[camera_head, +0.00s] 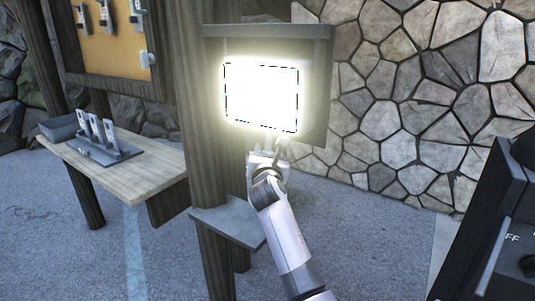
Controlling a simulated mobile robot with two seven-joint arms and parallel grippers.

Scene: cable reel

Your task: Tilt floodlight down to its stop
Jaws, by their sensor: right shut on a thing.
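The floodlight (262,97) is lit, a bright white rectangle with a glow, mounted against a dark board on the wooden post. Its glare hides its housing details and makes its tilt hard to judge. My right gripper (270,148) is at the lower edge of the floodlight, just below the lit panel. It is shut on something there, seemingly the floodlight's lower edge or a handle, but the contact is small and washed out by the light. My left gripper is not in view.
A wooden bench (120,168) at left holds a grey tray (62,127) and a rack with several upright devices (100,140). A small grey shelf (228,224) juts from the post below the floodlight. A dark box (500,230) stands at right. Stone wall behind.

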